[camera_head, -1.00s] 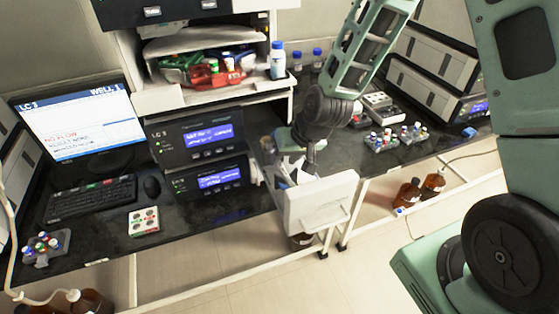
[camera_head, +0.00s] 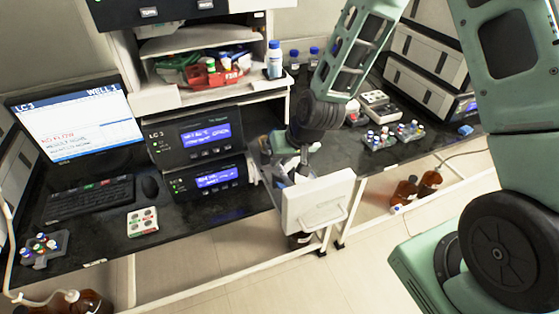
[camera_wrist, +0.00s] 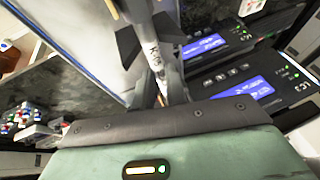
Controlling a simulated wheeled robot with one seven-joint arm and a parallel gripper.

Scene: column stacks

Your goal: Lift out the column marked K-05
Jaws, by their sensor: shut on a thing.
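My gripper (camera_wrist: 150,38) is shut on a slim pale column (camera_wrist: 156,62), which lies between its dark finger pads in the wrist view. The column has small dark lettering that looks like K-05, though it is blurred. In the head view my gripper is above the open drawer (camera_head: 318,203) with the white front, beside the stacked instrument units. The column is hard to make out there. The wrist view does not show clearly whether the column's lower end is clear of the drawer.
Two instrument units with lit screens (camera_head: 206,134) stand just left of the drawer. Vial racks (camera_head: 378,140) sit on the right bench. Brown bottles (camera_head: 430,183) stand below it.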

